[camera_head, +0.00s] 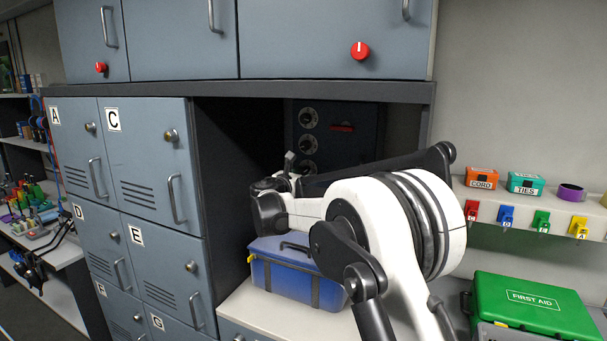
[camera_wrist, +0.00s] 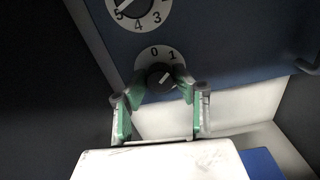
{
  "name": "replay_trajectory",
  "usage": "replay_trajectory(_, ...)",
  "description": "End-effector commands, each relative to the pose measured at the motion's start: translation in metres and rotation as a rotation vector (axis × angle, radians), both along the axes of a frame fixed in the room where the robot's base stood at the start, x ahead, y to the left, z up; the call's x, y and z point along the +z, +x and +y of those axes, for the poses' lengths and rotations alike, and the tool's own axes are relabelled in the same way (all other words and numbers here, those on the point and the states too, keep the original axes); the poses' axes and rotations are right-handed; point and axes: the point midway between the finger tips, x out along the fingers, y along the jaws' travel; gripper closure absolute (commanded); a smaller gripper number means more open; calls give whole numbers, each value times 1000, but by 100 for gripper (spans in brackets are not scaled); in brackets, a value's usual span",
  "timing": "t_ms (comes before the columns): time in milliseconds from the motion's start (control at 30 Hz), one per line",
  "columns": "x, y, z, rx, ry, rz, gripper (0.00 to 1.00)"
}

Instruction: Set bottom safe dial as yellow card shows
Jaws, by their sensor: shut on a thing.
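The dark safe (camera_head: 362,122) stands in the recess, with dials in a column on its front. In the wrist view the lowest visible dial (camera_wrist: 154,53) has a white plate; 0 and 1 show, and other numerals are covered by my fingers. Its dark knob (camera_wrist: 161,77) has a white mark pointing to the upper right, near the 1. My gripper (camera_wrist: 162,84) has its green-padded fingers shut on this knob, one on each side. Another dial (camera_wrist: 139,8) sits above it, cut by the frame edge. No card with a readable setting shows in either view.
A blue case (camera_head: 285,272) stands on the counter below the safe. Lockers (camera_head: 150,170) flank the recess on the left. A green first aid box (camera_head: 535,303) lies at the right, under a shelf with colored tags (camera_head: 541,221).

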Motion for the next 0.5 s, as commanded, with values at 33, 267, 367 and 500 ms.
replay_trajectory(33, 0, 0, 0, 0, 5, -2, 99)
replay_trajectory(267, -1, 0, 0, 0, 75, -28, 99)
replay_trajectory(367, -2, 0, 0, 0, 134, -50, 99)
replay_trajectory(500, -3, 0, 0, 0, 241, -91, 99)
